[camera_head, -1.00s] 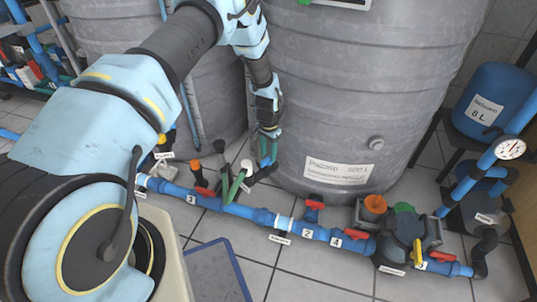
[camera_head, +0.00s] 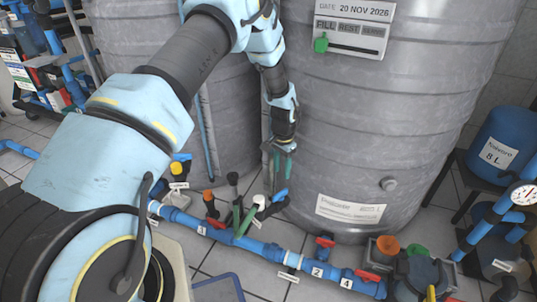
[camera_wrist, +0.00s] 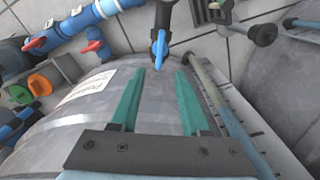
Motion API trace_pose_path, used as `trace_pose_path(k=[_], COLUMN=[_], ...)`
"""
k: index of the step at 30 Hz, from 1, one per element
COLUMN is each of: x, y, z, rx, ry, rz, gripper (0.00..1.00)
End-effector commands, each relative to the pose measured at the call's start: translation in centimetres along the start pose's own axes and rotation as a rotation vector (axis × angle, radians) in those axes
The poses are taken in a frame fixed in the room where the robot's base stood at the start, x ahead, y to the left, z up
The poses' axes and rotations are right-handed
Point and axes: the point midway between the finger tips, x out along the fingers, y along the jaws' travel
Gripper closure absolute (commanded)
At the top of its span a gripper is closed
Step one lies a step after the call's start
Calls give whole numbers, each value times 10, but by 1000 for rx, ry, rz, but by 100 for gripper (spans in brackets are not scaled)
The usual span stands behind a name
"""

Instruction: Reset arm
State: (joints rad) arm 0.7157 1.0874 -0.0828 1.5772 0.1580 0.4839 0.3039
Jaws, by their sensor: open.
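My gripper (camera_head: 282,165) hangs in front of the large grey tank (camera_head: 400,110), above the blue floor pipe (camera_head: 250,243). Its two green fingers are apart with nothing between them; they also show in the wrist view (camera_wrist: 157,100). In the head view a blue valve handle (camera_head: 280,196) is just below the fingertips, apart from them. In the wrist view the blue handle (camera_wrist: 159,48) is beyond the fingers, in line with the gap. My arm reaches in from the left.
Red valve handles (camera_head: 325,241) and an orange-capped pump fitting (camera_head: 387,245) sit along the pipe. A blue tank (camera_head: 500,145) and a pressure gauge (camera_head: 524,194) stand at the right. A slider panel (camera_head: 350,38) is on the grey tank. Tiled floor is free near the front.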

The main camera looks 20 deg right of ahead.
Motion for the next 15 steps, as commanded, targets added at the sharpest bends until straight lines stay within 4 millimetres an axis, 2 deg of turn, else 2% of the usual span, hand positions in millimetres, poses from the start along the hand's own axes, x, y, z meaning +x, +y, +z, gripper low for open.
trace_pose_path(k=[4,7,11,15], x=[-1,-14,-56,-115], y=[-1,-10,-39,-70], z=[1,8,39,96], rx=[-3,-32,-137,-307], ry=[1,4,17,37], rz=[-1,-4,-14,-28], gripper=[54,54,54,54])
